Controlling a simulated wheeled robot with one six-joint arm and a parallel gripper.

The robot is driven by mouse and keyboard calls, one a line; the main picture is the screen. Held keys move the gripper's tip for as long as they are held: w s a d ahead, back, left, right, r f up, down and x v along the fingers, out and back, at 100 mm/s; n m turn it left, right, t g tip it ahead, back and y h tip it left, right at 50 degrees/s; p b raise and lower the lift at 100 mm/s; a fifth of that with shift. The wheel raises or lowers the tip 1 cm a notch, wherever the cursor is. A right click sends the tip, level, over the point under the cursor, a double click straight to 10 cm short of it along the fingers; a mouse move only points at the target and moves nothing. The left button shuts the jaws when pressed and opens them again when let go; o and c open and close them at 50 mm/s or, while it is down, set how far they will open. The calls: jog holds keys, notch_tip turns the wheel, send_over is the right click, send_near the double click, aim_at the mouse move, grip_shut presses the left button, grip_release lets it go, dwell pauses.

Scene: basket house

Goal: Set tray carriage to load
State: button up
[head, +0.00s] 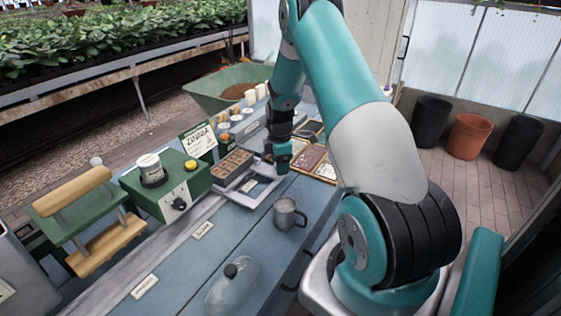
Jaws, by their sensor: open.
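A brown cell tray (233,163) sits at the far part of the blue bench, just right of a green machine box. A pale metal frame (262,190) lies beside it, nearer to me; it looks like part of the carriage, but I cannot tell its setting. My gripper (280,165) points down above the bench, just right of the tray and beyond the frame. It is open, with nothing visible in it. My arm hides part of the bench, and the fingertips are small, so contact cannot be told.
A grey mug (287,213) and a grey domed object (233,288) stand nearer. Seed packets (308,157) lie right of the gripper. The bench middle (215,255) is mostly clear.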

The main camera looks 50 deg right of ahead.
notch_tip(320, 180, up, 18)
jog(key=b, duration=0.2)
jog(key=shift+f, duration=0.25)
dwell(0.4)
jog(key=s+a+r+m+t+y, duration=0.1)
jog(key=s+a+r, duration=0.15)
jog(key=a, duration=0.85)
jog(key=s+a+r, duration=0.1)
jog(key=a+r, duration=0.2)
jog(key=a, duration=0.9)
jog(key=s+a+r+m+g+y, duration=0.1)
jog(key=s+a+m+y, duration=0.1)
jog(key=s+a, duration=1.5)
jog(key=s+y, duration=0.1)
jog(key=s, duration=0.1)
jog(key=shift+s+a+r+m, duration=0.3)
jog(key=shift+m, duration=0.1)
